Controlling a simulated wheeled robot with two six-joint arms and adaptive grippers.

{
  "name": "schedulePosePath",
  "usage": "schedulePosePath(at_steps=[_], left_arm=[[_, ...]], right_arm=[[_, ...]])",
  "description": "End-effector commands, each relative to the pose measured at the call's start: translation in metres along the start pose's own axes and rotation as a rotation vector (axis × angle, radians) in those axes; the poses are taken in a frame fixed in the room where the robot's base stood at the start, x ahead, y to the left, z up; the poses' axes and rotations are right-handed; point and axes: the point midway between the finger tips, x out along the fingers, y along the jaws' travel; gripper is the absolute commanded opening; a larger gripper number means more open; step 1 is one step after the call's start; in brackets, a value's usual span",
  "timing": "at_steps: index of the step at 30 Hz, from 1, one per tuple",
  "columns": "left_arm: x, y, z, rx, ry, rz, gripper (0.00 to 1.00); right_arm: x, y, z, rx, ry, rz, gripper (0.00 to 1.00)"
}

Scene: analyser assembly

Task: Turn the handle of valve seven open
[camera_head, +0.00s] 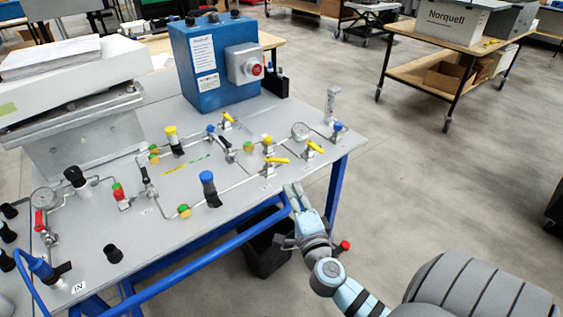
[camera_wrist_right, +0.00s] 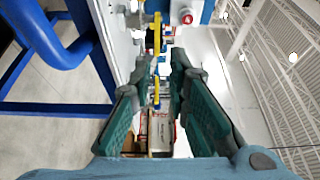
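The panel carries several small valves, and their number labels are too small to read, so I cannot tell which is valve seven. A yellow-handled valve (camera_head: 277,160) near the panel's front right edge is closest to my right gripper (camera_head: 295,190). Another yellow-handled valve (camera_head: 315,148) sits to its right and a third (camera_head: 228,117) farther back. My right gripper is just off the panel edge, apart from the handles. In the right wrist view its green-padded fingers (camera_wrist_right: 158,80) are spread and empty, with yellow handles (camera_wrist_right: 156,35) beyond them. My left gripper is not in view.
The grey panel table (camera_head: 228,225) has a blue frame rail (camera_head: 200,262) along its front. A blue box with a red button (camera_head: 215,62) stands at the back. Gauges, pipes and coloured knobs crowd the panel. A black bin (camera_head: 268,255) stands below; the floor at right is open.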

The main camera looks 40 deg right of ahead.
Motion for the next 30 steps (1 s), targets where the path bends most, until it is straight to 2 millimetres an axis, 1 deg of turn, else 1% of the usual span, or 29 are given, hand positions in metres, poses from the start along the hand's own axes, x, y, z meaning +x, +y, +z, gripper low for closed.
schedulePosePath(at_steps=[2,5,12,15,18,23,30], left_arm=[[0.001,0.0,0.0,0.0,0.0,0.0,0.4],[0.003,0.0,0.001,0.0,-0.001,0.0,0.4],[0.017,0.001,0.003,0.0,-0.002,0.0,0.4],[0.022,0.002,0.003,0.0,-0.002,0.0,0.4],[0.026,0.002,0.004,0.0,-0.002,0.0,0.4],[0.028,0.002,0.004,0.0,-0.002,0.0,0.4],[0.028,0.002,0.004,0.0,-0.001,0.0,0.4]], right_arm=[[0.008,0.005,-0.006,0.017,0.026,0.016,0.16],[0.026,0.005,-0.006,0.017,0.026,0.015,0.16],[0.094,0.007,-0.007,0.018,0.025,0.014,0.16],[0.115,0.007,-0.008,0.017,0.025,0.014,0.16],[0.13,0.008,-0.009,0.017,0.024,0.015,0.16],[0.142,0.007,-0.009,0.017,0.023,0.016,0.16],[0.144,0.006,-0.008,0.016,0.023,0.016,0.16]])
